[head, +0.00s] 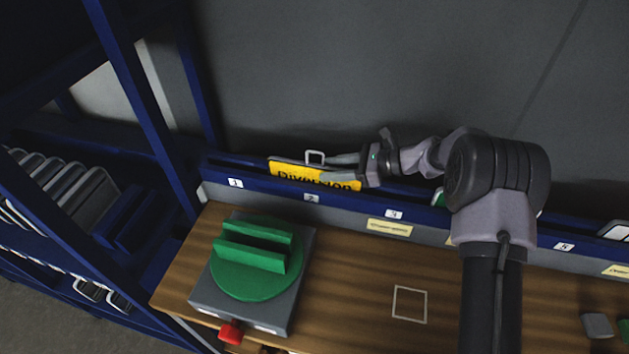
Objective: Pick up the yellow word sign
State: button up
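The yellow word sign (290,173) reads "Diversion" and stands upright in the blue rack behind the workbench, near the label 2. A small pale square loop (315,157) shows at its top edge. My gripper (325,168) reaches in from the right at the sign's upper part. Its two grey fingers look apart, one toward the back and one across the sign's front. They cover part of the sign's upper right. I cannot tell whether either finger touches the sign. The sign's lower part is hidden in the rack.
The blue rack (262,183) runs along the wall with numbered labels. A green slotted turntable (250,275) on a grey base, with a red knob (231,331), stands on the wooden bench (350,270). Blue shelving with several signs is at left. The bench middle is clear, with a white outlined square.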

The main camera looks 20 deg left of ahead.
jog(key=shift+d+r, duration=0.1)
jog(key=shift+d, duration=0.05)
jog(key=shift+c, duration=0.9)
grip_shut()
